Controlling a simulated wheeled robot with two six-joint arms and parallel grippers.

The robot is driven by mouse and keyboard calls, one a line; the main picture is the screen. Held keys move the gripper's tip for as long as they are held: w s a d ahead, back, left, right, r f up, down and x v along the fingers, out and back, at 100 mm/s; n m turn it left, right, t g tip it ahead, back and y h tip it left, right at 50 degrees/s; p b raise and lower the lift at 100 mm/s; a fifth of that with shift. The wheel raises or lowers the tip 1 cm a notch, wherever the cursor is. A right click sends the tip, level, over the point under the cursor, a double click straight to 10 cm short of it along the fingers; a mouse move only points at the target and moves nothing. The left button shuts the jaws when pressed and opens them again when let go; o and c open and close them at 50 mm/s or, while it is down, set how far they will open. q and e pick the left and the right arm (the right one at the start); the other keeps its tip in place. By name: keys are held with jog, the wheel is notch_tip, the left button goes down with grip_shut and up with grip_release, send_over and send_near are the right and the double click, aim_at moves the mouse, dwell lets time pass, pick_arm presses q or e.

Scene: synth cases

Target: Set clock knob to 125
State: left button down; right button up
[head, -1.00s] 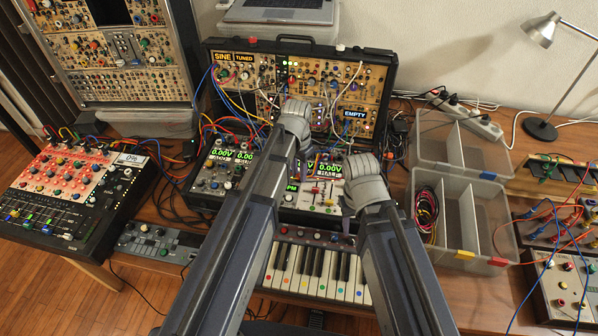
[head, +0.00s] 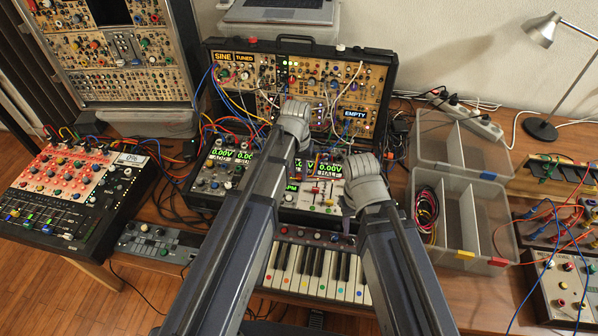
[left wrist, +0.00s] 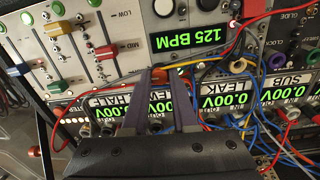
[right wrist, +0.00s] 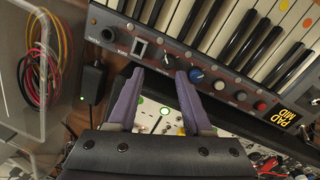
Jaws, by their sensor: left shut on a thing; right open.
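The clock display (left wrist: 187,37) reads 125 BPM in green digits, upside down in the left wrist view. My left gripper (left wrist: 167,74) is shut, with its two purple fingers around the clock knob at the panel edge beside that display. The knob is mostly hidden between the fingertips. In the head view my left gripper (head: 303,162) reaches down to the synth case's lower panel, and only part of the BPM display (head: 292,187) shows there. My right gripper (right wrist: 159,74) is open and empty above the front of the case, near the keyboard (right wrist: 230,40).
Patch cables (left wrist: 250,95) run close to my left fingers. A red mixer (head: 75,185) stands at the left. The upright synth panel (head: 330,75) stands behind.

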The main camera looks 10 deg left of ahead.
aim_at(298, 176)
pick_arm(q)
jog(key=shift+n, duration=0.4)
jog(key=c, duration=0.7)
grip_release()
notch_tip(298, 176, up, 8)
jog(key=p, duration=0.8)
jog(key=shift+a, duration=0.15)
jog(key=shift+f, duration=0.1)
pick_arm(e)
notch_tip(298, 176, up, 8)
pick_arm(q)
jog(key=shift+s, duration=0.1)
pick_arm(e)
jog(key=shift+f, duration=0.1)
pick_arm(q)
jog(key=s+d+m, duration=0.1)
jog(key=s+d, duration=0.1)
jog(key=s, duration=0.3)
jog(key=s+d+m+y, duration=0.1)
jog(key=s+d, duration=0.1)
jog(key=s, duration=0.3)
jog(key=s+d+m, duration=0.1)
jog(key=s+d, duration=0.1)
jog(key=s, duration=0.3)
jog(key=shift+d+m+y, duration=0.15)
jog(key=shift+m+y, duration=0.15)
jog(key=shift+m, duration=0.1)
